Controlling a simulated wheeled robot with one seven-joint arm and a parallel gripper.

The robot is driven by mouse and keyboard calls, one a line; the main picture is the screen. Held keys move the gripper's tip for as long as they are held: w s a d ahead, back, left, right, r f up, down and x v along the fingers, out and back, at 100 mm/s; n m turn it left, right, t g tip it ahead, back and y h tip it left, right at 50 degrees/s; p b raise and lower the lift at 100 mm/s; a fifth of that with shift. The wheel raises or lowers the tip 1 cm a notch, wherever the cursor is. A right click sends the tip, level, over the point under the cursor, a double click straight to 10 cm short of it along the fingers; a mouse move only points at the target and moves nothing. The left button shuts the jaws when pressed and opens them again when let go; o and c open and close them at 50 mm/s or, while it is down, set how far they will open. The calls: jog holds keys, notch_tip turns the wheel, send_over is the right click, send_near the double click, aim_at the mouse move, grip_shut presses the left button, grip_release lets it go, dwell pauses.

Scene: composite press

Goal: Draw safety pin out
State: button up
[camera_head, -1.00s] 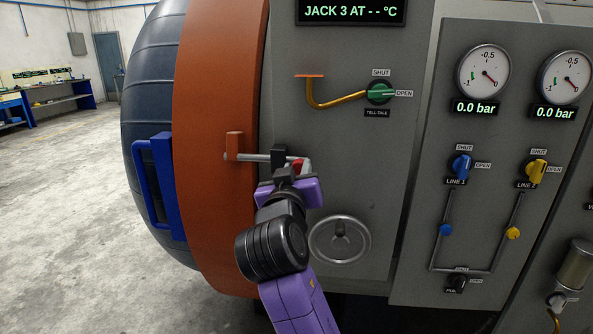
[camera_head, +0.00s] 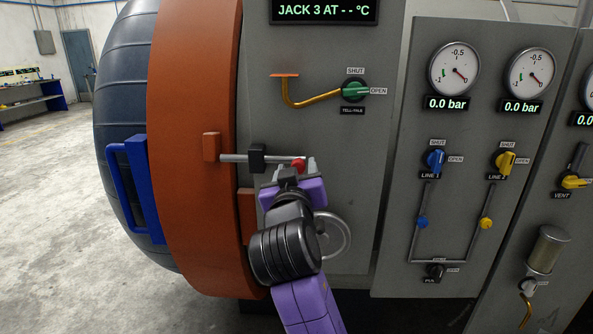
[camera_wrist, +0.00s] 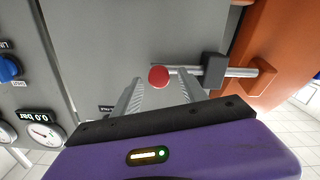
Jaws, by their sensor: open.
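The safety pin is a grey rod (camera_head: 235,158) with a red knob (camera_head: 298,165) on its right end. It runs level through a black block (camera_head: 257,157), and its left end meets an orange lug (camera_head: 211,147) on the door rim. I cannot tell whether the tip is still inside the lug. My gripper (camera_head: 303,167) is open at the knob. In the wrist view the red knob (camera_wrist: 158,76) lies between the two finger tips (camera_wrist: 160,80), with a visible gap on both sides.
A green tell-tale valve (camera_head: 355,90) with a brass pipe is above. A round handwheel (camera_head: 331,236) is partly behind my arm. A blue handle (camera_head: 133,187) is on the left. Gauges and line valves (camera_head: 436,161) fill the right panel. Open floor lies at left.

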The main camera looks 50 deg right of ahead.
jog(key=b+v, duration=0.1)
jog(key=v, duration=0.6)
jog(key=shift+s+a, duration=0.25)
jog(key=shift+a, duration=0.05)
